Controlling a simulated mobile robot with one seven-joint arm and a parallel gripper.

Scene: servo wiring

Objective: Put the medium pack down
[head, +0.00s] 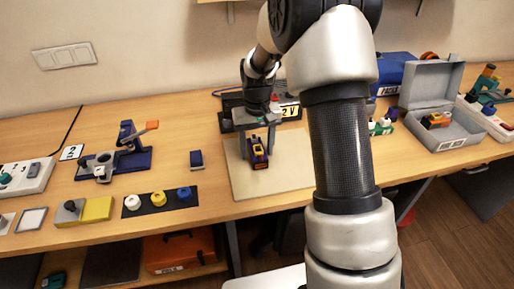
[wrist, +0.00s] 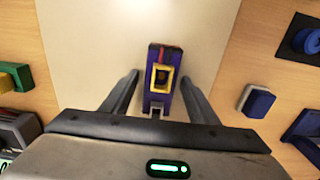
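A dark purple-blue pack with a yellow frame and a red-marked end (head: 258,153) is on the pale mat (head: 285,178) in the middle of the bench; I take it for the medium pack. In the wrist view the pack (wrist: 161,75) lies lengthwise between the two fingers. My gripper (head: 257,138) is above it, pointing down, and open. In the wrist view my gripper (wrist: 159,78) shows a clear gap between the left finger and the pack; the right finger is close to it. Whether the pack's underside rests fully on the mat is hard to tell.
A dark strip with white, yellow and blue knobs (head: 160,201) and a blue clamp device (head: 125,155) are at the left. A small blue block (head: 197,159) lies left of the mat.

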